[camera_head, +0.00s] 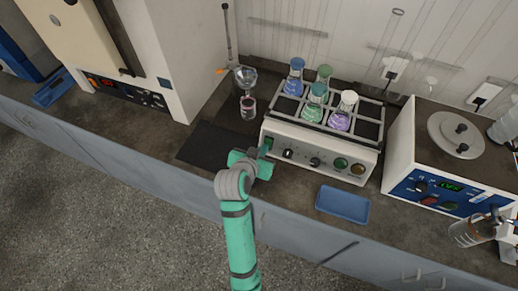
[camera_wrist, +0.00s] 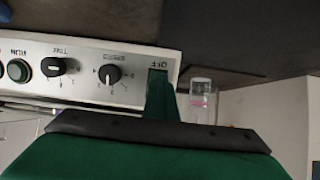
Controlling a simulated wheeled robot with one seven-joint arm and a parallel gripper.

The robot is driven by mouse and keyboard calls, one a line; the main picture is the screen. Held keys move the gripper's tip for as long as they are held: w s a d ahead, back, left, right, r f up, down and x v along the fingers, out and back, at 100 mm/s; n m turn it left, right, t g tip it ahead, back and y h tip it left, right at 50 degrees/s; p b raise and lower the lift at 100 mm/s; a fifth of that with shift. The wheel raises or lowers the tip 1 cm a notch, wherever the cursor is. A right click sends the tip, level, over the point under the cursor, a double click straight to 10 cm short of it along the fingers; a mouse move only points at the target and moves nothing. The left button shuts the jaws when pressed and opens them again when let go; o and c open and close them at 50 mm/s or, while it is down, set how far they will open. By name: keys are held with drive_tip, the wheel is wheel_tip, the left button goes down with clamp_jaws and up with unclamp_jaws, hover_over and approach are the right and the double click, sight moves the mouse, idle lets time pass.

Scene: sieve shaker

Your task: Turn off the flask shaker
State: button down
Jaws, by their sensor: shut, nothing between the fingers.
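The flask shaker (camera_head: 320,150) is a white box with a rack on top that holds several flasks with coloured liquids. Its front panel has black knobs and round buttons, with a green switch (camera_head: 268,143) at the left end. My gripper (camera_head: 264,154) is shut and empty, right at that left end of the panel. The wrist view shows the shaker's panel (camera_wrist: 88,90) upside down, with an OFF label near the corner. My green fingertip (camera_wrist: 160,98) covers the area by that label, so the switch is largely hidden. I cannot tell whether they touch.
A blue tray (camera_head: 342,204) lies in front of the shaker. A dark mat (camera_head: 208,146) and a small glass vessel (camera_head: 248,107) are to its left. A white device with a blue panel (camera_head: 440,190) stands close on the right, and a large cabinet (camera_head: 180,60) stands at left.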

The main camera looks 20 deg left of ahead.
drive_tip(key=shift+w+f, duration=0.15)
drive_tip(key=shift+w, duration=0.05)
